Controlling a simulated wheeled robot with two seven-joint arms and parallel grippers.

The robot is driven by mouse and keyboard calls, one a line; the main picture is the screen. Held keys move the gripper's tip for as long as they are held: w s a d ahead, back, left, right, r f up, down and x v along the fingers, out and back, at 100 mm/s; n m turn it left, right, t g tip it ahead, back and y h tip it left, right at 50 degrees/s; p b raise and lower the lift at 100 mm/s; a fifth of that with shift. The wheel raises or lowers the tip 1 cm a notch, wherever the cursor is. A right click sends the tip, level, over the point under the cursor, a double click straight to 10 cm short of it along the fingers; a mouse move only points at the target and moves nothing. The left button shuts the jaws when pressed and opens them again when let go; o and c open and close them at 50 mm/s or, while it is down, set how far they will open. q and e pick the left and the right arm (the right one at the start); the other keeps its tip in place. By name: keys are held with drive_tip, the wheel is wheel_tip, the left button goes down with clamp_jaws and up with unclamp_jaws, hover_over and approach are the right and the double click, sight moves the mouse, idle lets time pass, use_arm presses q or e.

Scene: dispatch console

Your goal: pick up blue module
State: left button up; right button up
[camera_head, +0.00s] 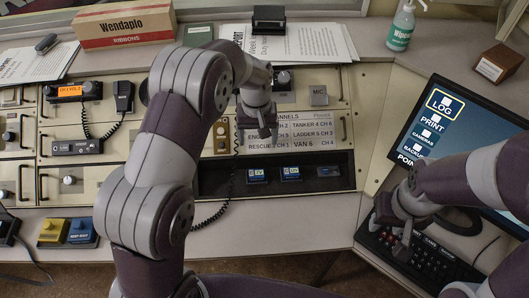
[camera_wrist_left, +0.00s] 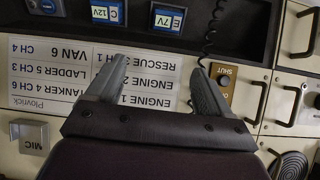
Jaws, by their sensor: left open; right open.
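Two blue modules with pale labels sit in a dark recessed tray (camera_head: 215,180) below the channel chart: the left blue module (camera_head: 257,175) and the middle blue module (camera_head: 291,173). In the left wrist view they read "E 7V" (camera_wrist_left: 168,19) and "C 12V" (camera_wrist_left: 107,12). A darker, less distinct module (camera_head: 328,171) sits further right in the tray. My left gripper (camera_head: 257,128) is open and empty over the left part of the chart; its spread fingers (camera_wrist_left: 158,68) point towards the modules. My right gripper (camera_head: 393,238) is open near the keyboard, well away from the modules.
A coiled black cord (camera_head: 234,172) hangs beside the tray's left part and passes close to a left fingertip in the wrist view. A monitor (camera_head: 460,125) and keyboard (camera_head: 430,258) are at the right.

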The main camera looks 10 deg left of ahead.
sight(257, 171)
use_arm(q)
drive_tip(key=s+f, duration=0.1)
drive_tip(key=s+d+f, duration=0.1)
drive_tip(key=f, duration=0.1)
drive_tip(key=shift+s+f, duration=0.25)
drive_tip(key=shift+s, duration=0.1)
drive_tip(key=f, duration=0.2)
drive_tip(key=w+f, duration=0.1)
drive_tip(key=shift+a, duration=0.35)
drive_tip(key=f, duration=0.3)
drive_tip(key=s+f+p, duration=0.1)
drive_tip(key=f, duration=0.1)
drive_tip(key=shift+a, duration=0.15)
drive_tip(key=shift+w+f, duration=0.2)
drive_tip(key=shift+f, duration=0.05)
drive_tip(key=shift+s+r, duration=0.1)
drive_tip(key=c, duration=1.2)
use_arm(e)
drive_tip(key=shift+s+d+r, duration=0.3)
drive_tip(key=shift+s+r, duration=0.35)
drive_tip(key=shift+s, duration=0.15)
use_arm(q)
drive_tip(key=shift+r, duration=0.1)
